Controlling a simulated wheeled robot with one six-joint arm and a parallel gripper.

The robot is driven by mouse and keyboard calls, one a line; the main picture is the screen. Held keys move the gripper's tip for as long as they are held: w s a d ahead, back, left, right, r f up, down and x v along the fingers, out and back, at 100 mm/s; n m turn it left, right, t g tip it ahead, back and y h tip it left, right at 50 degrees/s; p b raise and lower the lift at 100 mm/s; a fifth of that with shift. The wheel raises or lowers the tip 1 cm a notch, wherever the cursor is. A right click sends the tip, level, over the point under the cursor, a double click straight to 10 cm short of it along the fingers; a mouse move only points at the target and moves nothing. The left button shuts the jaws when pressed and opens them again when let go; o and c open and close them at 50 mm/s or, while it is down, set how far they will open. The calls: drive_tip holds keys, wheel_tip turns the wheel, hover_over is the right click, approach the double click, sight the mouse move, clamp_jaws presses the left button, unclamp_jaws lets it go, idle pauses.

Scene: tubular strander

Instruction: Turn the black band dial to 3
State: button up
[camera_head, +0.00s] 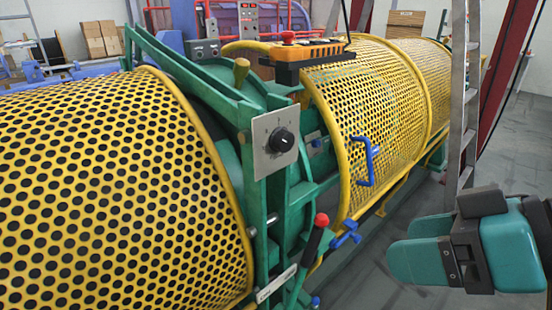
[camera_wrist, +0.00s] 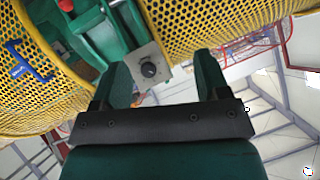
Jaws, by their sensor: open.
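The black band dial (camera_head: 281,140) is a round knob with a light pointer mark on a square grey plate (camera_head: 262,158), fixed to the green frame between two yellow perforated guards. The marks around it are too small to read. In the wrist view the dial (camera_wrist: 149,69) and its plate (camera_wrist: 160,57) show beyond and between my fingers, in a turned picture. My gripper (camera_head: 414,244) is at the lower right of the head view, well apart from the dial, with teal fingers pointing left. In the wrist view my gripper (camera_wrist: 163,66) is open and empty.
A red-knobbed lever (camera_head: 322,220) stands below the dial. A blue handle (camera_head: 366,162) sticks out from the right guard (camera_head: 385,95). An orange-topped control box (camera_head: 305,52) overhangs above. A ladder (camera_head: 460,110) stands at right. Grey floor (camera_head: 370,285) is free in front.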

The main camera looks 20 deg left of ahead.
drive_tip(key=w+a+t+y+b, duration=0.2)
drive_tip(key=w+a+y, duration=0.2)
drive_tip(key=a, duration=0.1)
drive_tip(key=t+y, duration=0.1)
drive_tip(key=t, duration=0.3)
approach(288, 143)
drive_tip(key=shift+m, duration=0.3)
drive_tip(key=p+x, duration=0.8)
drive_tip(key=shift+a+r+p, duration=0.15)
drive_tip(key=shift+a+p, duration=0.05)
drive_tip(key=shift+p, duration=0.15)
drive_tip(key=shift+w+a, duration=0.25)
drive_tip(key=shift+a, duration=0.25)
drive_tip(key=c, duration=0.9)
